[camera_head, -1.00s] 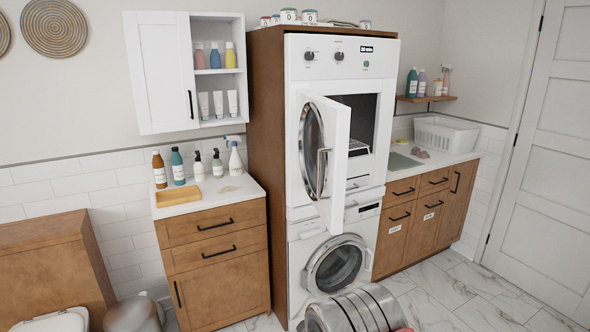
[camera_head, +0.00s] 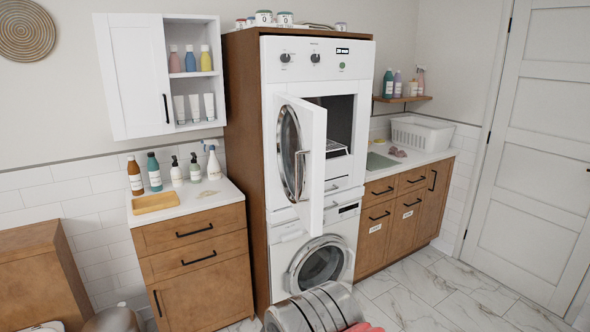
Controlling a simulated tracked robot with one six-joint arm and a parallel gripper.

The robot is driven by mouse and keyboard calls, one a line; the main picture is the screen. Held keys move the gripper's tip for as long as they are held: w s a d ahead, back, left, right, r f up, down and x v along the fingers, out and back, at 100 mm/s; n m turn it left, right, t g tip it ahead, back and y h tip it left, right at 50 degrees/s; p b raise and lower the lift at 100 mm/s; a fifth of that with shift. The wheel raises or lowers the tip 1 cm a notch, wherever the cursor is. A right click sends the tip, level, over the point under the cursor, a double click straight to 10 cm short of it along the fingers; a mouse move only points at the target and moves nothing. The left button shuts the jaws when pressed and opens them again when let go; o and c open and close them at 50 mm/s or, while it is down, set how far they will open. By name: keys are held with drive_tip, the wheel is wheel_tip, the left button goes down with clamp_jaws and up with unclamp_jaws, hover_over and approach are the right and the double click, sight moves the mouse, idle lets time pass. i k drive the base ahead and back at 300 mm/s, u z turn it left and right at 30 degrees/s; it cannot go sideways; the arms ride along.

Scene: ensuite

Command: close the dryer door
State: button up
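The dryer (camera_head: 290,62) is the upper white machine in a tall wooden cabinet. Its door (camera_head: 314,150) stands wide open, hinged at the left and swung out toward me. The dark opening (camera_head: 340,120) shows to the right of the door. My gripper is not in view.
The washer (camera_head: 321,266) sits below the dryer with its round door shut. A wooden cabinet with bottles (camera_head: 190,245) stands at the left. A counter with a white basket (camera_head: 421,133) is at the right. Marble floor (camera_head: 430,300) is clear at the lower right.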

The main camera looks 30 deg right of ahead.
sight(300, 124)
drive_tip(key=i, duration=0.95)
